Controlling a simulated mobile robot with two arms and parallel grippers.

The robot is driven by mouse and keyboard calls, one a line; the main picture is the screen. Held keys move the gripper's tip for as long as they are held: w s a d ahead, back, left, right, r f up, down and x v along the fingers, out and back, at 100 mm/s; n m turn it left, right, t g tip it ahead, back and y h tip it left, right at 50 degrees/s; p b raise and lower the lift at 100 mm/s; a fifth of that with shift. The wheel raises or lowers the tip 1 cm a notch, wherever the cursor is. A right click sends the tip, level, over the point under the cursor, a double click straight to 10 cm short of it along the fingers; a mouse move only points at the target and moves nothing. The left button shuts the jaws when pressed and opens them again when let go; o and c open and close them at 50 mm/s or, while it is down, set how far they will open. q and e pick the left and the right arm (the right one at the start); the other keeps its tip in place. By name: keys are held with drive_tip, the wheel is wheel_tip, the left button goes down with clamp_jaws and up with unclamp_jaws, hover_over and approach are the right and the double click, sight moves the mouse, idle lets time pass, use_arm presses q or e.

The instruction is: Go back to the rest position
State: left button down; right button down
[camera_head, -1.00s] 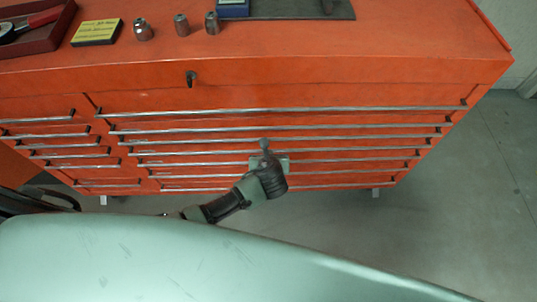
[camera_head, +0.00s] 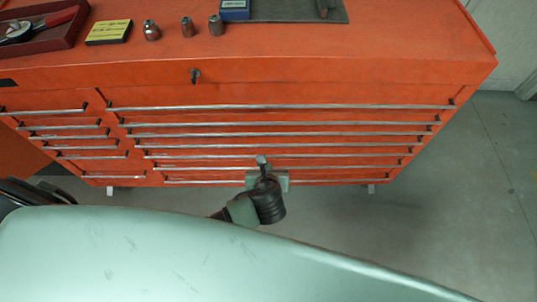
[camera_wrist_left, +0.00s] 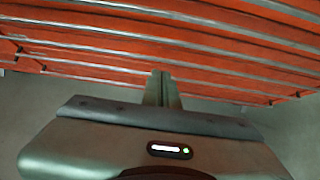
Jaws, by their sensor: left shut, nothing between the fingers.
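My left gripper (camera_head: 262,161) is in front of the lower drawers of an orange tool chest (camera_head: 290,76) in the head view. It is shut and holds nothing. In the left wrist view its closed fingers (camera_wrist_left: 161,88) point toward the drawer fronts with their metal handles. I cannot tell the exact gap between the fingertips and the chest. My right gripper is not in view.
On the chest top stand several small metal sockets (camera_head: 187,27), a yellow-and-black box (camera_head: 109,32), a dark red tray (camera_head: 66,33) with tools, a blue box (camera_head: 235,10) and a grey mat (camera_head: 290,10). Grey floor (camera_head: 440,190) is free at the right.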

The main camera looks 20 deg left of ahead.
use_arm(q)
drive_tip(key=s+a+f+n+g+h, duration=0.1)
drive_tip(key=s+a+f+n+g, duration=0.1)
drive_tip(key=s+f+n, duration=0.45)
drive_tip(key=s+a+f+n+g, duration=0.1)
drive_tip(key=s+a+f+n, duration=0.15)
drive_tip(key=f, duration=0.65)
drive_tip(key=s+a+f+n+g+h, duration=0.1)
drive_tip(key=s+a+f+n+g, duration=0.1)
drive_tip(key=s+f+n, duration=0.45)
drive_tip(key=s+a+f+n+g, duration=0.1)
drive_tip(key=s+a+f+n, duration=0.1)
drive_tip(key=s+f+n, duration=0.4)
drive_tip(key=s+a+f+n+g, duration=0.1)
drive_tip(key=s+f+n, duration=0.5)
drive_tip(key=s, duration=0.8)
drive_tip(key=shift+a+n+g+h, duration=0.35)
drive_tip(key=shift+a+n, duration=0.3)
drive_tip(key=shift+n, duration=0.6)
